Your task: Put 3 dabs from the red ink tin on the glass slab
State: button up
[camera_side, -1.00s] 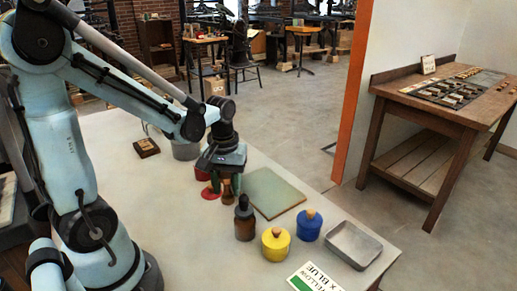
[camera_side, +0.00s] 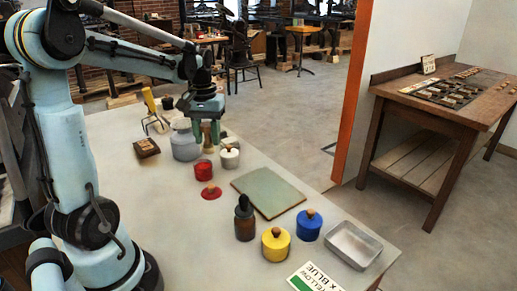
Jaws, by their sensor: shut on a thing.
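My gripper (camera_side: 207,133) is shut on a small wooden-coloured tool (camera_side: 208,138), held upright behind the red tin. The tool's lower end is small and hard to make out. The red ink tin (camera_side: 203,169) stands uncovered in front of the gripper. A red lid with a wooden knob (camera_side: 208,193) lies on the table just in front of that tin. The glass slab (camera_side: 268,193), pale green and flat, lies to the right. I see no clear marks on its surface.
A grey can (camera_side: 185,143) and a white tin (camera_side: 230,158) stand close to my gripper. A brown bottle (camera_side: 244,220), yellow tin (camera_side: 275,245), blue tin (camera_side: 309,226) and metal tray (camera_side: 353,246) line the front. A dark block (camera_side: 146,147) and yellow-handled tool (camera_side: 150,101) are at left.

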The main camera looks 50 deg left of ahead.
jog(key=shift+s+a+f, duration=0.1)
jog(key=shift+a+f, duration=0.65)
jog(key=shift+f, duration=0.25)
jog(key=shift+s+a+f, duration=0.1)
jog(key=shift+a+f, duration=0.6)
jog(key=shift+f, duration=0.35)
jog(key=shift+s+a+f, duration=0.1)
jog(key=shift+a+f, duration=0.65)
jog(key=shift+f, duration=0.25)
jog(key=shift+f, duration=0.6)
notch_tip(320, 180, up, 7)
dwell(1.0)
jog(key=shift+w, duration=0.15)
jog(key=w+d+f, duration=0.2)
jog(key=w+d, duration=1)
jog(key=d, duration=0.5)
jog(key=shift+f, duration=3)
